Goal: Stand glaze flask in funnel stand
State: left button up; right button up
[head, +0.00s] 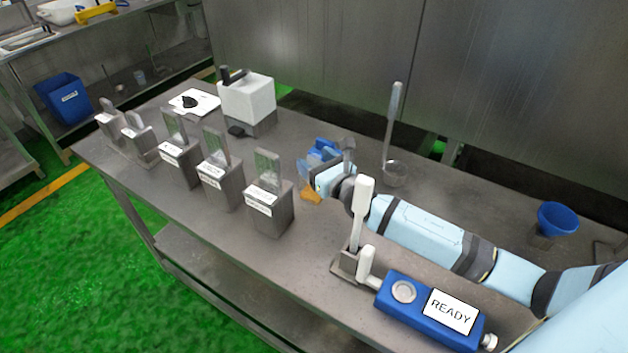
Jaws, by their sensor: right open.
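A blue funnel (558,217) sits in a small grey holder at the right of the bench, and this looks like the funnel stand. My right arm reaches in from the right, and its gripper (318,176) is open low over the middle of the bench. A small blue object (322,150) shows at the gripper; it is partly hidden, and I cannot tell whether it is the glaze flask or part of the gripper. An orange piece (311,194) shows just below it. No flask can be made out clearly. My left gripper is not in view.
A metal ladle-like item (391,135) stands behind my right arm. Several grey blocks with upright plates (268,205) line the front edge. A blue READY device (420,308) and a white-handled lever (361,215) are in front of my arm. A white box (248,98) stands far back.

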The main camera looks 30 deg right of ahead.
jog(key=shift+w, duration=0.45)
jog(key=shift+s, duration=0.1)
jog(key=shift+c, duration=0.2)
jog(key=c, duration=1.1)
grip_shut()
jog(key=shift+r, duration=0.15)
